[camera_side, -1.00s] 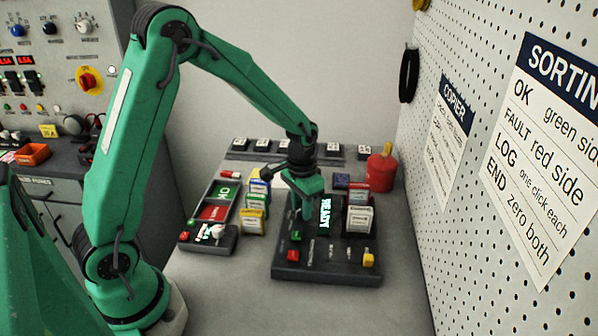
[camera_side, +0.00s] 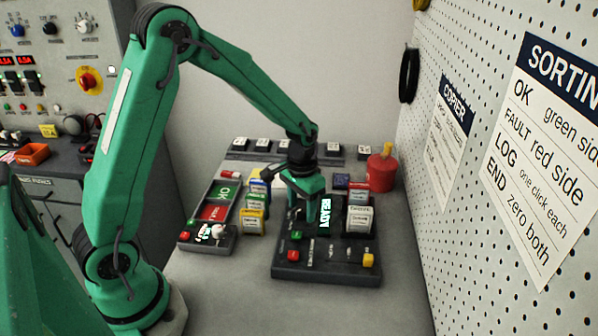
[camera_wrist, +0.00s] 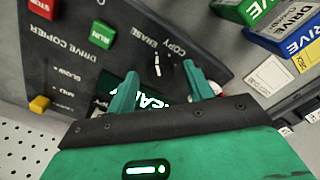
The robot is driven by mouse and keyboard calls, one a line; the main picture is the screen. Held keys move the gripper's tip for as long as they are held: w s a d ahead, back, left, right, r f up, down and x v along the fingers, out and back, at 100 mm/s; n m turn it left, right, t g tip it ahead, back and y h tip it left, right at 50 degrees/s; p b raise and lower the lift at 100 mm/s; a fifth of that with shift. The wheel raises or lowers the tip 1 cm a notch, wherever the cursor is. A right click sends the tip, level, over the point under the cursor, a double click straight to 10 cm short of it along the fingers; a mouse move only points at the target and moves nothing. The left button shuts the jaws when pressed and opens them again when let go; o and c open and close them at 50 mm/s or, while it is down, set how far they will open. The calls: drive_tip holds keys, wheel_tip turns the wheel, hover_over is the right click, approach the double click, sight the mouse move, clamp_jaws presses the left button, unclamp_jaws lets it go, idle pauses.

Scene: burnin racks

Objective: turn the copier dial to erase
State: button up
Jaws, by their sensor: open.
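The copier, a dark panel (camera_side: 330,276), lies on the table. Its lit READY display (camera_side: 325,212) shows beside my gripper (camera_side: 311,216), which points down over the panel. In the wrist view, a dark dial (camera_wrist: 157,66) with a white mark sits just beyond and between the fingertips of my open gripper (camera_wrist: 161,84). The labels COPY (camera_wrist: 175,48) and ERASE (camera_wrist: 143,37) lie near it, upside down in the picture. I cannot tell for certain which label the mark points at. The fingers appear apart from the dial, and the display is partly hidden behind them.
Red (camera_wrist: 42,7), green (camera_wrist: 103,34) and yellow (camera_wrist: 40,103) buttons sit on the panel. Upright labelled drives stand in the rack at its right (camera_side: 358,220) and in a rack to its left (camera_side: 253,220). A pegboard wall (camera_side: 470,240) borders the right side.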

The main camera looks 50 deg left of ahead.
sight(302, 209)
wheel_tip(302, 209, up, 8)
drive_tip(key=shift+f, duration=0.25)
drive_tip(key=shift+r, duration=0.15)
idle(0.3)
drive_tip(key=shift+r, duration=0.1)
drive_tip(key=shift+s+r, duration=0.15)
drive_tip(key=s+d+r+t, duration=0.1)
drive_tip(key=s+r+t, duration=0.1)
drive_tip(key=s+r, duration=0.4)
drive_tip(key=s+d+r+t, duration=0.1)
drive_tip(key=s+r+t, duration=0.2)
drive_tip(key=s, duration=1)
wheel_tip(302, 209, up, 3)
drive_tip(key=shift+d+f+t, duration=0.1)
drive_tip(key=shift+d+t, duration=0.05)
drive_tip(key=shift+t, duration=0.15)
